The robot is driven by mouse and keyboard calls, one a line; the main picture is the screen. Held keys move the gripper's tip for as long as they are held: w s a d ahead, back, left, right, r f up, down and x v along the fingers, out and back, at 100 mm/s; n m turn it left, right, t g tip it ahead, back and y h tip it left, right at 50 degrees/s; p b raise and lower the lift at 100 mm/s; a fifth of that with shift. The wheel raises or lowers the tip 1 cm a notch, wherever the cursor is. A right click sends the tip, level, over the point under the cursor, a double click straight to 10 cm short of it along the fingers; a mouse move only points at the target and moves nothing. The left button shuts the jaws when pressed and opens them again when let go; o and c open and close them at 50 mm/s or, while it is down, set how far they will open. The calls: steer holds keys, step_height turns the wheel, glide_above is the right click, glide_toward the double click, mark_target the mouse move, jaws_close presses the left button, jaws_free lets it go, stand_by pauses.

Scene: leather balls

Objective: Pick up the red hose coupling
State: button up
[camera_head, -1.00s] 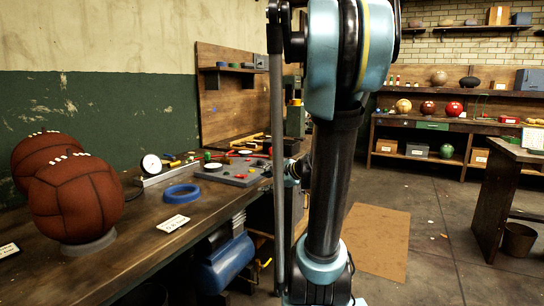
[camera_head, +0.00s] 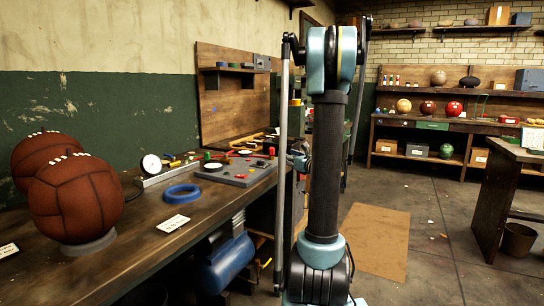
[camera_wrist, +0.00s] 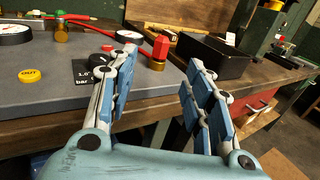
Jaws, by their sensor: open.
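The red hose coupling (camera_wrist: 160,47) stands upright near the edge of the grey board (camera_wrist: 45,88) in the wrist view. It has a red faceted top and a brass-coloured lower end, and a red hose runs beside it. A small red piece at the board's right end in the head view (camera_head: 271,152) looks like the same coupling. My gripper (camera_wrist: 163,58) is open and empty. In the wrist view its two fingers lie on either side of the coupling, which appears beyond the fingertips. My arm hides part of the bench's right end in the head view.
A black open box (camera_wrist: 212,58) stands just right of the coupling. Leather balls (camera_head: 75,198) and a blue ring (camera_head: 182,193) sit on the near bench.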

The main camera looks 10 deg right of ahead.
mark_target(273, 150)
steer(key=x, duration=0.9)
steer(key=shift+w+a, duration=0.1)
steer(key=shift+w, duration=0.1)
steer(key=shift+d+x, duration=0.2)
steer(key=shift+x, duration=2.6)
steer(key=shift+w, duration=0.1)
steer(key=c, duration=1.1)
